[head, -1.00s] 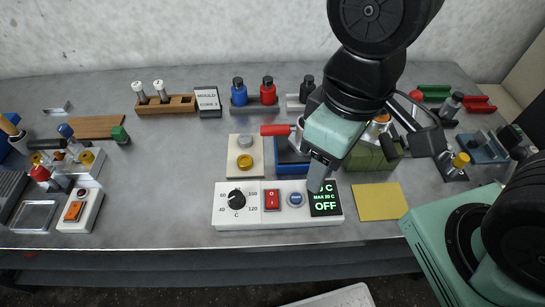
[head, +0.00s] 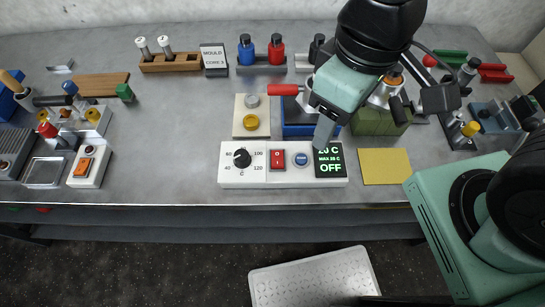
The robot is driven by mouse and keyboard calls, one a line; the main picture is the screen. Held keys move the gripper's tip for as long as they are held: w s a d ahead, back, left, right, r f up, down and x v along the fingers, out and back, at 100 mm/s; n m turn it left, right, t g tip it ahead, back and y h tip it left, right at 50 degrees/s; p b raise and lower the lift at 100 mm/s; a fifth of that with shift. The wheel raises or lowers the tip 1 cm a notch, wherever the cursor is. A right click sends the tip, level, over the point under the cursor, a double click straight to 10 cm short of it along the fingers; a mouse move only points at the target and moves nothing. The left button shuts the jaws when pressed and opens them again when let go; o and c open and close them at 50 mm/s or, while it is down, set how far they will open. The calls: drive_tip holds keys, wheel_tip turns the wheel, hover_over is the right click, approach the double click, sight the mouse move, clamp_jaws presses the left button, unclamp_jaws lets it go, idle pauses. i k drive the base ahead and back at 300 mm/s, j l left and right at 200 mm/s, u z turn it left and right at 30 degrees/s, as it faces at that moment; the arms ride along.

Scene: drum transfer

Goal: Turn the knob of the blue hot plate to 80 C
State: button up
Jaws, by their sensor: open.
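The blue hot plate (head: 296,131) is a dark blue block behind a white control box (head: 222,177), and my gripper partly hides it. The black knob (head: 242,158) is at the left of the box, inside a printed scale with 40, 60, 100 and 120 readable. I cannot make out its pointer clearly. A display (head: 330,161) at the right end shows green figures, "MAX 20 C" and "OFF". My gripper (head: 323,132) is open, pointing down over the box's back right edge near the display. It is right of the knob and apart from it.
A red switch (head: 277,159) and a round blue button (head: 300,160) sit between knob and display. A red handle (head: 283,89) sticks out behind the hot plate. A pale plate with grey and yellow knobs (head: 251,123) stands behind the knob. A yellow mat (head: 385,167) lies right.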

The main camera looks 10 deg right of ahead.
sight(242, 159)
drive_tip(key=k+l+u, duration=0.15)
drive_tip(key=u, duration=0.25)
drive_tip(key=k+l+u, duration=0.1)
drive_tip(key=k+u, duration=0.15)
drive_tip(key=u, duration=0.2)
